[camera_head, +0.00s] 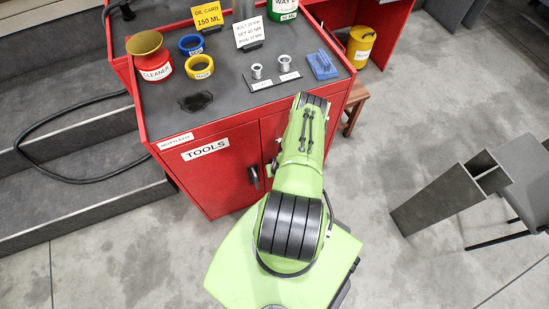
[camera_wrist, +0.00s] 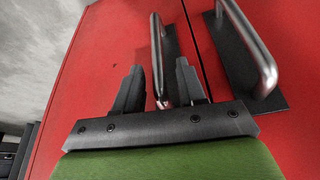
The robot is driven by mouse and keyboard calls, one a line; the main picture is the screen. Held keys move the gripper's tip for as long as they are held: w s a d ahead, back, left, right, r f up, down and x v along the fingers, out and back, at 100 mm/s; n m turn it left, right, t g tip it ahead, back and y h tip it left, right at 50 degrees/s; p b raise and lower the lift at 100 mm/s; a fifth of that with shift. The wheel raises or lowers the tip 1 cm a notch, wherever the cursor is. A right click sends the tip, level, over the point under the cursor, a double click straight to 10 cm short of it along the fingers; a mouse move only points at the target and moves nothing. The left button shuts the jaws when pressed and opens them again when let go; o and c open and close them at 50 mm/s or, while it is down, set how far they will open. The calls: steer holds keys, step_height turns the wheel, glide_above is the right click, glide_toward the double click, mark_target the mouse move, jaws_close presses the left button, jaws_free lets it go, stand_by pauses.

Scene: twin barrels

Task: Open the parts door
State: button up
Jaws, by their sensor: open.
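The red cabinet (camera_head: 219,165) stands ahead in the head view. Its left door (camera_head: 211,178) carries a TOOLS label and a dark handle (camera_head: 253,177); both doors look shut. The right door (camera_head: 338,112) is mostly hidden behind my arm, and no PARTS label shows. In the wrist view my gripper (camera_wrist: 160,68) is open, its fingers either side of a metal bar handle (camera_wrist: 156,45) on a red door (camera_wrist: 100,55). I cannot tell whether they touch it. A second bar handle (camera_wrist: 250,42) is to the right, across the door seam. The head view hides my fingers.
The cabinet top holds a red cleaner container (camera_head: 152,62), blue and yellow rings, metal fittings and a blue block (camera_head: 322,65). A wooden stool (camera_head: 355,104) stands beside the cabinet.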

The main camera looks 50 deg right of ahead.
steer(key=shift+f, duration=0.65)
steer(key=shift+w, duration=0.1)
steer(key=shift+r, duration=0.1)
jaws_close()
